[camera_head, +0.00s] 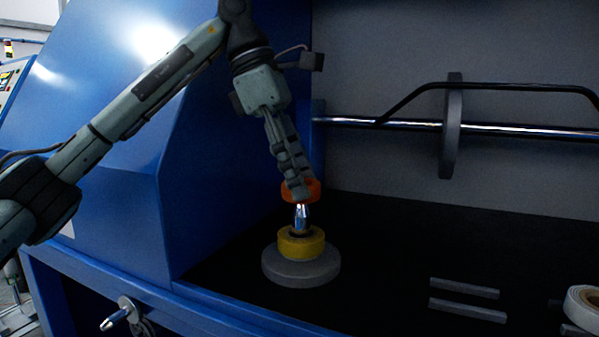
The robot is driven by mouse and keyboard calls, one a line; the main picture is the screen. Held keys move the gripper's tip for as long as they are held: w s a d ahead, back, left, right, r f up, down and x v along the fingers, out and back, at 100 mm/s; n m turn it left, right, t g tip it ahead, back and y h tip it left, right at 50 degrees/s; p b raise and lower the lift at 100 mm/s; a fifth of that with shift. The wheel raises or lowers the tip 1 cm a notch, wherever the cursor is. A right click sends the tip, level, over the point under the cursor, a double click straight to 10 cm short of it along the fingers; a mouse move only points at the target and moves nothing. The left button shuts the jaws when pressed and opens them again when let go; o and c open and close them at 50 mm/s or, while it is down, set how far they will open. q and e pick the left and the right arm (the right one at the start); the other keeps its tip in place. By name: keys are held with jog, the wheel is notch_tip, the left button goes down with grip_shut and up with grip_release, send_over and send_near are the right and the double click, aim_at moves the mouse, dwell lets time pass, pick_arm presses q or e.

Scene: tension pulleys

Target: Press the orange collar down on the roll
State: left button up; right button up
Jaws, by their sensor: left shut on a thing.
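The orange collar (314,190) is in my left gripper (299,192), which is shut on it and partly covers it. The collar is at the top of a shiny metal post (301,217), above a yellow roll (301,243). A gap with bare metal shows between the collar and the roll. I cannot tell whether the collar is around the post or just over it. The roll sits on a round grey base (302,271) on the dark bench top. My right gripper is not in view.
A chrome bar (400,125) with a grey disc (452,125) and a black bent rod crosses the back. A blue panel (110,120) stands at the left. Two grey strips (464,288) and a white roll (584,306) lie at the right front. The bench between is clear.

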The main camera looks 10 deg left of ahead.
aim_at(300, 210)
pick_arm(q)
jog(key=shift+f, duration=0.1)
dwell(0.5)
jog(key=shift+f+b, duration=0.6)
jog(key=shift+f, duration=0.8)
dwell(0.4)
jog(key=shift+s+f+b, duration=0.15)
jog(key=shift+f+b, duration=0.45)
jog(key=shift+f, duration=0.6)
